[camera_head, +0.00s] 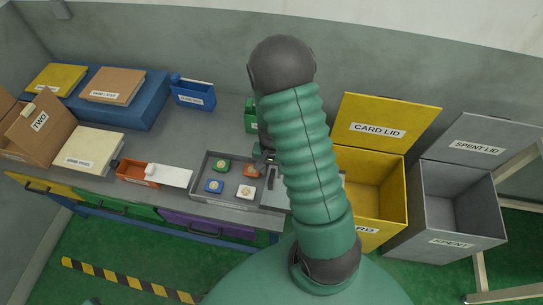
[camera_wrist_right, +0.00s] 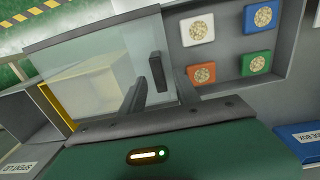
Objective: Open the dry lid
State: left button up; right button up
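A grey tray (camera_head: 200,172) on the bench holds green, orange, blue and white square pieces, all uncovered. A clear panel with a dark upright handle (camera_wrist_right: 157,72) lies beside the tray, on its right in the head view; I take it for the dry lid, though no such label is readable. The panel (camera_wrist_right: 100,55) also shows in the wrist view, left of the tray (camera_wrist_right: 180,62). My right gripper (camera_wrist_right: 160,90) is open, its two fingers either side of the handle's near end; contact cannot be told. My right arm hides part of the panel in the head view.
A yellow bin with a raised "CARD LID" (camera_head: 378,129) and a grey bin with a raised "SPENT LID" (camera_head: 478,146) stand at right. An orange box (camera_head: 133,172), a blue box (camera_head: 194,94) and a green box (camera_head: 250,117) are around the tray.

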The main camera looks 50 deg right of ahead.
notch_tip(320, 180, up, 13)
jog(key=p, duration=0.1)
dwell(0.3)
